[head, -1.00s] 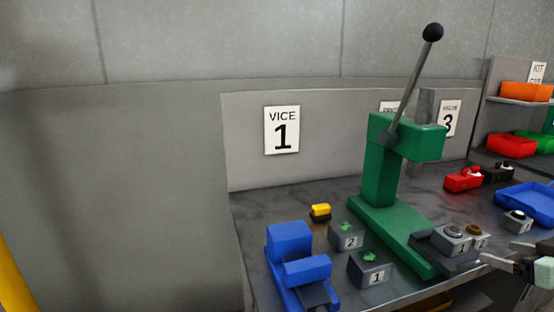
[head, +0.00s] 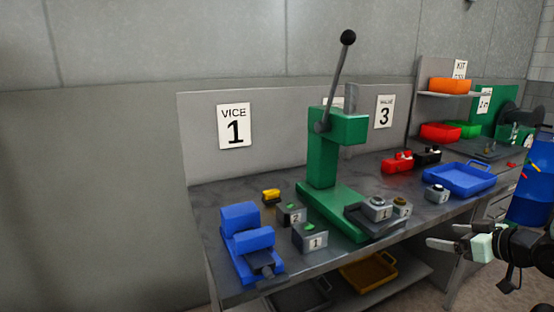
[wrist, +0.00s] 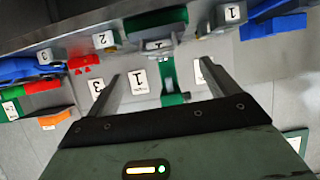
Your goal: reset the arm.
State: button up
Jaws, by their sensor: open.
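My gripper (head: 452,244) is at the lower right of the head view, in front of the bench edge. Its jaws are apart with nothing between them. In the wrist view my gripper (wrist: 165,90) also shows open, with its two fingers spread and the bench beyond them. The fingers touch nothing that I can see. Most of my arm lies outside the head view.
The bench (head: 415,205) holds a blue vice (head: 247,240), a green lever press (head: 322,160), numbered grey blocks (head: 310,237) and a blue tray (head: 462,179). A yellow tray (head: 368,273) sits on the shelf below.

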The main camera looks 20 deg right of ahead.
jog(key=w+a+n+g, duration=0.2)
jog(key=w+a+g, duration=0.2)
jog(key=w+a, duration=0.55)
jog(key=a+r+n+g, duration=0.1)
jog(key=a+g, duration=0.1)
jog(key=a, duration=1)
jog(key=s+a+r+n+g, duration=0.1)
jog(key=s+a, duration=0.2)
jog(key=a, duration=0.3)
jog(key=s+a+r+g, duration=0.1)
jog(key=s+a+g, duration=0.1)
jog(key=s+a, duration=0.3)
jog(key=s+a+r+n+g, duration=0.2)
jog(key=s+a+g, duration=0.2)
jog(key=s+a, duration=0.7)
jog(key=s, duration=0.4)
jog(key=shift+a+r+n+h, duration=0.15)
jog(key=shift+a+n+h, duration=0.15)
jog(key=shift+a, duration=0.1)
jog(key=shift+w, duration=0.1)
